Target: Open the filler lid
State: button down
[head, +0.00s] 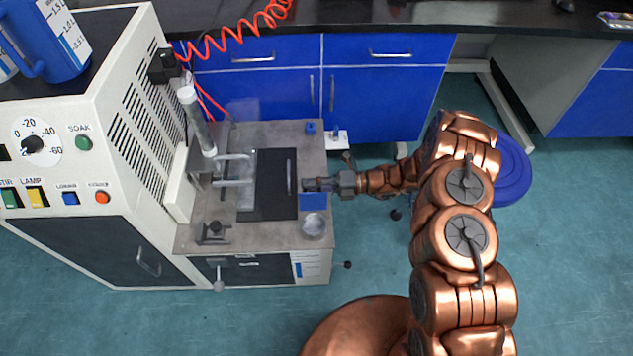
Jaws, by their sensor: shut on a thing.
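The machine's grey bench top (235,238) stands left of my arm. My gripper (308,185) reaches in from the right, over the bench's right edge, with its fingers closed. A small blue flap (313,201) shows right against the fingers, on their near side, and they appear shut on its edge. It looks like the filler lid, but no label is readable. The fingers hide its far edge, and I cannot tell how far it is raised. A black panel (270,205) with a grey bar handle (290,172) lies just left of the fingertips.
A round metal dish (314,225) sits near the bench's front right corner. A clear guard and metal rods (235,170) stand at the left, beside the white control cabinet (120,125). A small blue block (310,127) is at the back. Blue drawers (385,80) line the rear.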

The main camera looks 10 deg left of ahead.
jog(key=shift+d+f, duration=0.15)
jog(key=shift+f, duration=0.15)
jog(key=c, duration=1.4)
grip_release()
jog(key=shift+c, duration=0.2)
jog(key=shift+o, duration=1.2)
jog(key=shift+r, duration=0.15)
jog(key=w+d, duration=0.2)
jog(key=d, duration=0.9)
jog(key=shift+d, duration=0.35)
jog(key=shift+r, duration=0.1)
